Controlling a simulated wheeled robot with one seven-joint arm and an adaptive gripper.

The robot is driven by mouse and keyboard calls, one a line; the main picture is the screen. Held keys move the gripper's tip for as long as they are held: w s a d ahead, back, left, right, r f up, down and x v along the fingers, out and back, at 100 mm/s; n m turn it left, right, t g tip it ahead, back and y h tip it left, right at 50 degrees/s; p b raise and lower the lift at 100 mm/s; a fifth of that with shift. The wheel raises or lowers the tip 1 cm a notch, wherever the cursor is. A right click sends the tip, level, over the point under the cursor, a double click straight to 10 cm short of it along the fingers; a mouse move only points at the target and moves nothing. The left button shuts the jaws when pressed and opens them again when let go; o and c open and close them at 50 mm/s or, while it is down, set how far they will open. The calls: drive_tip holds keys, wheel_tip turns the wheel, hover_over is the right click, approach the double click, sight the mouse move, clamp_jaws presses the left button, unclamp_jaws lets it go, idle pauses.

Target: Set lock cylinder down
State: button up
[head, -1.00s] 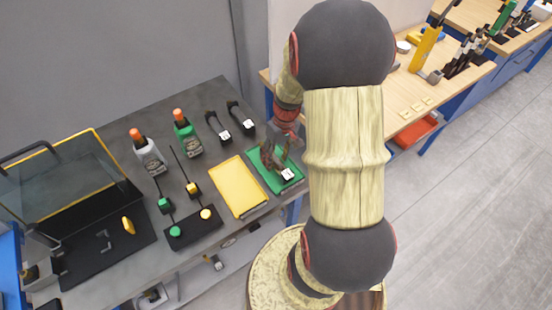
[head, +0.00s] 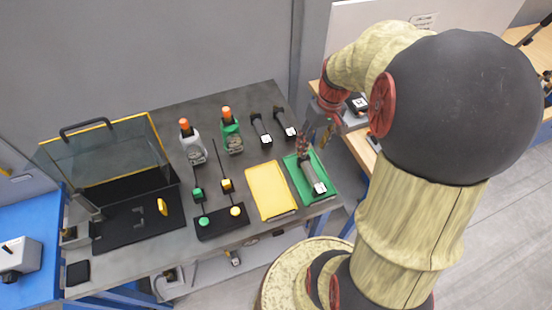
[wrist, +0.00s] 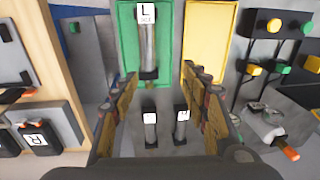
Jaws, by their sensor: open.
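A dark lock cylinder (head: 313,178) with a white label lies in the green tray (head: 290,164) on the grey bench. In the wrist view the cylinder (wrist: 148,48) lies lengthwise in the green tray (wrist: 127,55), its label marked "L". My gripper (head: 314,140) is above the back edge of the tray. In the wrist view the fingers of my gripper (wrist: 156,78) are spread wide with nothing between them. The cylinder is beyond the fingertips and looks apart from them.
A yellow tray (head: 270,190) stands left of the green one. Two similar labelled pieces (head: 261,129) (head: 285,122) lie behind. Bottles with orange caps (head: 187,140), a button box (head: 221,222) and a clear-lidded case (head: 100,150) stand further left.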

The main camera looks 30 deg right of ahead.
drive_tip(key=s+a+r+n+t, duration=0.1)
drive_tip(key=s+a+r+t, duration=0.1)
drive_tip(key=a+r, duration=0.5)
drive_tip(key=s+a+r+n+t+h, duration=0.1)
drive_tip(key=s+a+r, duration=0.3)
drive_tip(key=a+r, duration=0.4)
drive_tip(key=a+t, duration=0.1)
drive_tip(key=a, duration=0.5)
drive_tip(key=shift+s+a+r+t, duration=0.2)
drive_tip(key=shift+s+r+t, duration=0.1)
drive_tip(key=shift+s+t, duration=0.1)
wheel_tip(320, 180, down, 3)
drive_tip(key=b, duration=0.2)
drive_tip(key=shift+r+b, duration=0.2)
drive_tip(key=shift+b, duration=0.1)
